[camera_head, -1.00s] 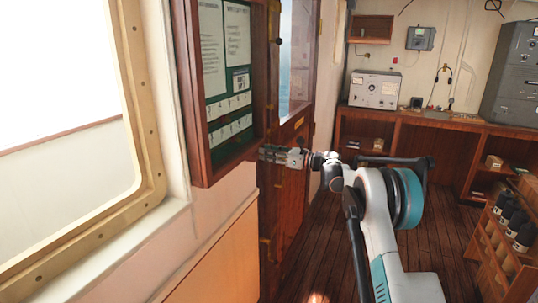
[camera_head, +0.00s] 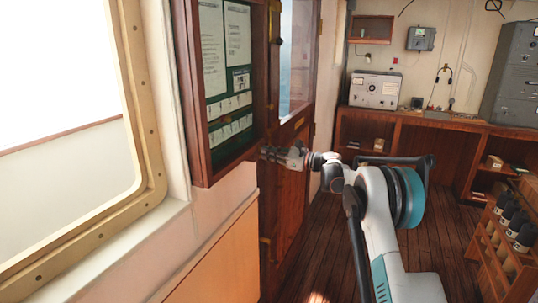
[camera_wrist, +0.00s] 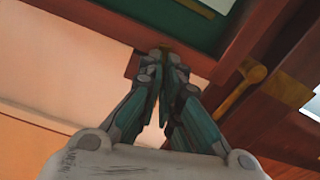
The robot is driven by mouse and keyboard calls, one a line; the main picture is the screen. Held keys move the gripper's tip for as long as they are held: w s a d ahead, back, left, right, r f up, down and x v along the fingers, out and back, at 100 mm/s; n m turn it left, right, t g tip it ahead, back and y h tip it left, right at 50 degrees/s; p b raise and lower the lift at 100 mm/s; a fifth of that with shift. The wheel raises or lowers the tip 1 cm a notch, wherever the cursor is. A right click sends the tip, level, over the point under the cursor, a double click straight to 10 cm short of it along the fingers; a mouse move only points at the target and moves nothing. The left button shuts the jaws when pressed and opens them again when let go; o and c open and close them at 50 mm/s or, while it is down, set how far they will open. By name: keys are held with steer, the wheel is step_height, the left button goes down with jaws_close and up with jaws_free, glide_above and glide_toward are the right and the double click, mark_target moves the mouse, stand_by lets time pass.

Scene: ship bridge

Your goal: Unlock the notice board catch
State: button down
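The notice board (camera_head: 247,75) is a wooden-framed case with a green backing and white papers, on the wall left of the doorway. In the wrist view its wooden lower rail (camera_wrist: 110,28) crosses the top. The catch (camera_wrist: 165,46) is a small brass piece at that rail, mostly hidden by my fingertips. My gripper (camera_head: 268,152) is at the board's lower right corner. In the wrist view my gripper (camera_wrist: 165,58) has its fingertips drawn close together around the catch, with a narrow gap between the fingers further back. The catch's exact angle cannot be made out.
A wooden door (camera_head: 290,190) stands just right of the board. A brass fitting (camera_wrist: 240,88) is close to the right of my fingers. A window frame (camera_head: 150,160) is at the left. A bottle rack (camera_head: 497,245) stands at the right; the plank floor between is open.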

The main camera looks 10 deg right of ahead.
steer(key=n, duration=0.4)
steer(key=shift+s+a+f, duration=0.15)
steer(key=shift+s, duration=0.1)
steer(key=n, duration=0.4)
steer(key=shift+s+a+f+b, duration=0.15)
steer(key=shift+s+f+b, duration=0.1)
steer(key=shift+b, duration=0.1)
steer(key=n, duration=0.3)
steer(key=shift+f+n, duration=0.25)
steer(key=shift+n, duration=0.15)
steer(key=shift+s+a+f+n+b, duration=0.1)
steer(key=shift+f+n+b, duration=0.1)
steer(key=shift+n, duration=0.7)
steer(key=shift+f+n+b, duration=0.1)
steer(key=shift+n+b, duration=0.05)
steer(key=shift+n, duration=0.75)
steer(key=c, duration=1.8)
jaws_free()
